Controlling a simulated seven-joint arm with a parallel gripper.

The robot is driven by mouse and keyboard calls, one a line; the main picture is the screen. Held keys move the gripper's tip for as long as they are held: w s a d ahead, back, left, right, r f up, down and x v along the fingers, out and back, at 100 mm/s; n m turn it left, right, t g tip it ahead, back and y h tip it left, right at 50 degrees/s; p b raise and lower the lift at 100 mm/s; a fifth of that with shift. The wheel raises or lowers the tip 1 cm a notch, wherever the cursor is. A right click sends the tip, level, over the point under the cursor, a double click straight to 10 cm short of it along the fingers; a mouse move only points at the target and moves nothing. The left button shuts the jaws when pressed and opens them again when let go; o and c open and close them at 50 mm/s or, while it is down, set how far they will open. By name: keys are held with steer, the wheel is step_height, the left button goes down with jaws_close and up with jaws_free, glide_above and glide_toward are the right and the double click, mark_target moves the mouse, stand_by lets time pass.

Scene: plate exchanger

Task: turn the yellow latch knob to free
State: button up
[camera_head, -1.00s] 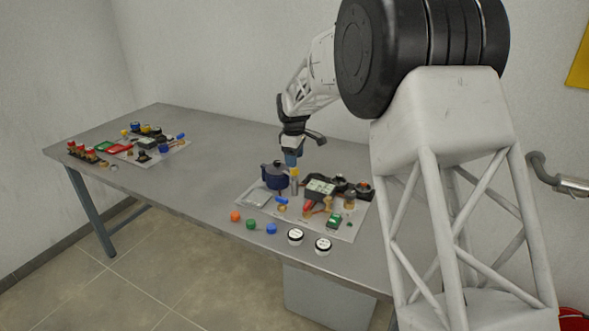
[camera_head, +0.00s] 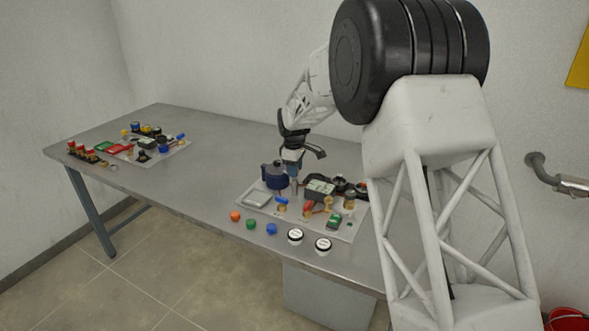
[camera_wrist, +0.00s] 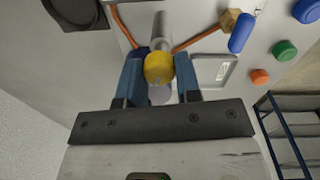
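The yellow knob (camera_wrist: 158,68) sits on top of a grey metal post (camera_wrist: 158,27) in the wrist view. My gripper (camera_wrist: 160,65) has one blue finger on each side of the knob, very close to it. I cannot tell whether the fingers touch it. In the head view, my gripper (camera_head: 292,166) points down over the post beside the dark blue pot-like part (camera_head: 276,179), and its fingers hide the knob.
The post stands on a light panel (camera_head: 322,229) crowded with parts, including a blue-handled valve (camera_wrist: 241,33). Orange (camera_head: 236,216), green (camera_head: 251,224) and blue (camera_head: 271,229) caps lie along the front. A second panel (camera_head: 170,154) is at the left; bare table lies between.

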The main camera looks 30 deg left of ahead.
steer(key=c, duration=0.4)
steer(key=shift+o, duration=0.2)
steer(key=shift+m, duration=0.4)
steer(key=m, duration=1.2)
steer(key=shift+a+m+h, duration=0.1)
steer(key=shift+m+h, duration=0.2)
steer(key=m, duration=0.4)
steer(key=shift+w+r+m+g, duration=0.1)
steer(key=shift+m+g, duration=0.2)
steer(key=shift+m, duration=0.1)
